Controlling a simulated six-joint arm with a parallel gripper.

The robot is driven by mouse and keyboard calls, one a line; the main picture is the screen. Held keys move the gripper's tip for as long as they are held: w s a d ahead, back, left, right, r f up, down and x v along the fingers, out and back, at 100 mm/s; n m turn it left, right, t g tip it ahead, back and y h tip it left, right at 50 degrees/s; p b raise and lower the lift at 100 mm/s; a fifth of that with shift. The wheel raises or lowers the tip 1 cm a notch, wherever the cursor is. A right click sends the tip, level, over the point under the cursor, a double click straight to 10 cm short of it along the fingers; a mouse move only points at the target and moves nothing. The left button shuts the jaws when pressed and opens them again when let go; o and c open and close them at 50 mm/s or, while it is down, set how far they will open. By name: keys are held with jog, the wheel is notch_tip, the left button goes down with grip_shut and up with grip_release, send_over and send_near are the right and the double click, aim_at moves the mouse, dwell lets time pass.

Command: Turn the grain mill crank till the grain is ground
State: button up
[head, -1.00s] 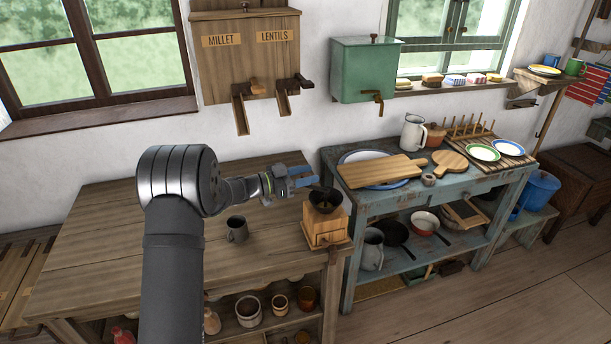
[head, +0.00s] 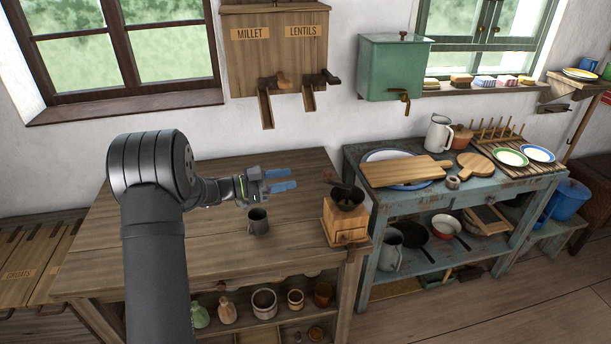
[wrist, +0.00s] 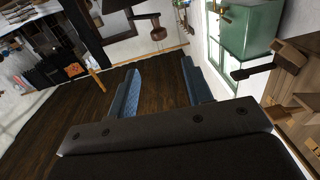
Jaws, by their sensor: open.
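The grain mill (head: 345,218) is a wooden box with a dark bowl on top, at the right front corner of the wooden table (head: 150,240). Its crank (head: 334,180) shows as a dark arm with a small knob at the upper left of the bowl. My gripper (head: 282,180) is open and empty, left of the mill and apart from the crank, above the table. Its two blue fingers also show in the wrist view (wrist: 165,92), spread with nothing between them. What is inside the mill's bowl cannot be made out.
Millet and lentils dispensers (head: 275,50) hang on the wall behind. A blue bench (head: 375,210) with boards and plates stands to the right. The table's left part is clear.

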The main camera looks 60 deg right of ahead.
jog(key=v, duration=0.4)
send_near(329, 171)
jog(key=x, duration=1)
jog(key=shift+w+f, duration=0.1)
jog(key=shift+f, duration=0.15)
grip_shut()
